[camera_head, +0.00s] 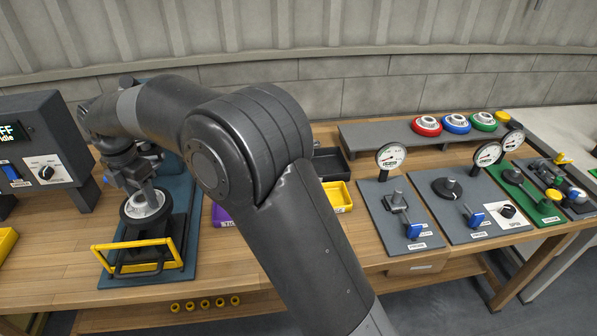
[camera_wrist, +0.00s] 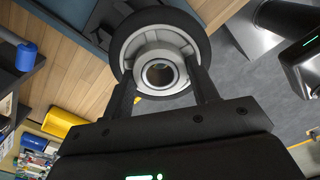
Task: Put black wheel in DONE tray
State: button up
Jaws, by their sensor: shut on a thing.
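The black wheel (camera_head: 129,214) with a pale grey hub is at the left of the head view, over a blue-grey fixture behind a yellow guard frame. My gripper (camera_head: 146,192) points down at it from above and is shut on its hub. In the wrist view the wheel (camera_wrist: 122,33) is face-on, with my gripper's fingers (camera_wrist: 162,74) on both sides of the hub. I cannot tell whether the wheel rests on the fixture or hangs just above it. No tray with a readable DONE label shows; my arm hides part of the bench.
The yellow guard frame (camera_head: 137,258) stands in front of the wheel. A control box (camera_head: 40,150) is at the left. A purple tray (camera_head: 222,216), a yellow tray (camera_head: 341,196) and a black tray (camera_head: 331,164) are partly behind my arm. Gauge panels (camera_head: 400,215) fill the right.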

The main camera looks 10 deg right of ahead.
jog(key=w+d+f+m, duration=0.15)
jog(key=w+d, duration=0.65)
jog(key=d, duration=1)
jog(key=w+d+f, duration=0.3)
jog(key=w+d, duration=0.5)
jog(key=d, duration=1)
jog(key=w+d+f+m, duration=0.15)
jog(key=w+d, duration=0.55)
jog(key=d, duration=1)
jog(key=shift+n, duration=0.3)
jog(key=shift+w+a+f, duration=1.1)
jog(key=shift+a+f, duration=0.4)
jog(key=shift+f, duration=0.45)
jog(key=shift+w+a+f, duration=1.1)
jog(key=shift+a+f, duration=0.45)
jog(key=shift+f, duration=0.4)
jog(key=shift+w+a+f, duration=1.1)
jog(key=shift+a+f, duration=0.4)
jog(key=shift+f, duration=0.45)
jog(key=o, duration=1.2)
jog(key=shift+f, duration=0.15)
jog(key=shift+o, duration=0.2)
